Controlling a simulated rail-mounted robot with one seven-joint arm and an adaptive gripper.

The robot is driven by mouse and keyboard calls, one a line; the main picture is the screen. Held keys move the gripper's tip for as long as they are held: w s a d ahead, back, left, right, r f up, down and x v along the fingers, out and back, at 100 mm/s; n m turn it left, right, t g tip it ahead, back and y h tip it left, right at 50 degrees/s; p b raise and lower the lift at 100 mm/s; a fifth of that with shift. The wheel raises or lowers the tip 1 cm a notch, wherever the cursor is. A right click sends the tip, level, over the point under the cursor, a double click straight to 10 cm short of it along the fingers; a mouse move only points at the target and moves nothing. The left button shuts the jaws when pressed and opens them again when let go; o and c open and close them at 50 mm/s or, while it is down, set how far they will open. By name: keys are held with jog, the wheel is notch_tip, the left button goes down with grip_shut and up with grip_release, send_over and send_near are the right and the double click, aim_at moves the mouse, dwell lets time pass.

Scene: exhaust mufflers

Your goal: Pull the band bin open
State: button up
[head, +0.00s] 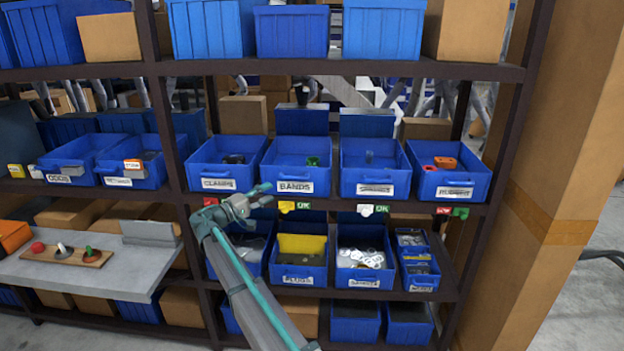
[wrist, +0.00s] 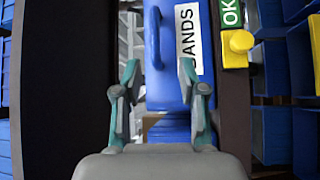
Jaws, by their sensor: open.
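The band bin (head: 322,178) is a blue bin labelled BANDS on the middle shelf, between the CLAMPS bin and another blue bin. A small green item lies inside it. Its front stands roughly in line with its neighbours. In the wrist view, the bin's blue handle (wrist: 153,38) runs beside the white BANDS label (wrist: 188,38). My gripper (head: 264,193) is at the bin's lower left front in the head view. In the wrist view, my gripper (wrist: 160,69) is open and empty, its fingertips apart, with the handle between them in the picture and just beyond them.
The CLAMPS bin (head: 217,185) is close on the left. A yellow piece (wrist: 238,41) and an OK tag (wrist: 232,14) sit on the shelf edge below the band bin. A dark rack post (head: 168,120) stands to the left. More bins fill the shelf below.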

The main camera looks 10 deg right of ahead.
jog(key=p+x, duration=0.3)
jog(key=x, duration=0.7)
jog(key=shift+d+r+p, duration=0.25)
jog(key=shift+r+p, duration=0.15)
grip_shut()
